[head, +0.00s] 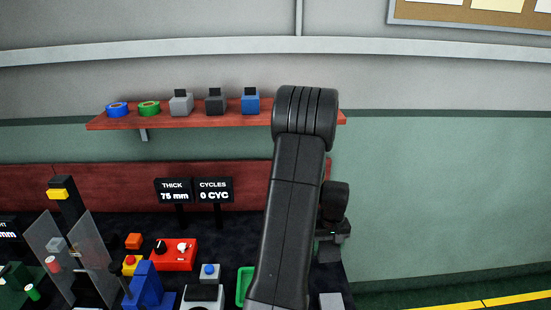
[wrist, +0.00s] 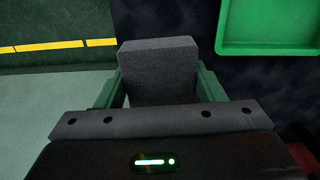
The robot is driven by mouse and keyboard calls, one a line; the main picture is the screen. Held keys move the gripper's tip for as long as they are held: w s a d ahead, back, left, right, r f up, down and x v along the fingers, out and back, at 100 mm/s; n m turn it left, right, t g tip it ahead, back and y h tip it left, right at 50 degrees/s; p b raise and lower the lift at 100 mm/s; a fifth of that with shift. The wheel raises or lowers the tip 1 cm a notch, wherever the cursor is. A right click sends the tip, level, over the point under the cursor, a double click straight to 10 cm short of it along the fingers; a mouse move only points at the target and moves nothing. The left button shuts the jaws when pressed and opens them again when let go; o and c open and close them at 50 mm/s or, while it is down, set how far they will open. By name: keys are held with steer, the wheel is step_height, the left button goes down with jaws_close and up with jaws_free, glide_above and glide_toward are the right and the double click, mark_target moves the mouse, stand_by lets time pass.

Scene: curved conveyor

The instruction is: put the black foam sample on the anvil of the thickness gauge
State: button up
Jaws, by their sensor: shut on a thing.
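My gripper (wrist: 158,88) is shut on a dark grey-black foam block, the black foam sample (wrist: 160,63), which sits between the two green fingers in the wrist view. In the head view my gripper (head: 332,247) is partly behind my arm, at the right end of the bench; the sample cannot be made out there. A black sign (head: 173,190) reads THICK 75 mm. A blue device (head: 148,288) stands in front of it at the bottom edge. I cannot tell for sure which device is the thickness gauge, and no anvil shows clearly.
A green tray (wrist: 222,45) lies beside my gripper; it also shows in the head view (head: 240,290). A red shelf (head: 135,122) hangs above.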

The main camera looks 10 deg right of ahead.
steer(key=w+a+f, duration=0.1)
steer(key=a, duration=0.6)
steer(key=w+a+f, duration=0.1)
steer(key=a, duration=0.7)
steer(key=w+a+f, duration=0.1)
steer(key=a, duration=0.7)
steer(key=shift+a+f, duration=0.2)
steer(key=shift+a, duration=0.05)
steer(key=shift+w, duration=0.1)
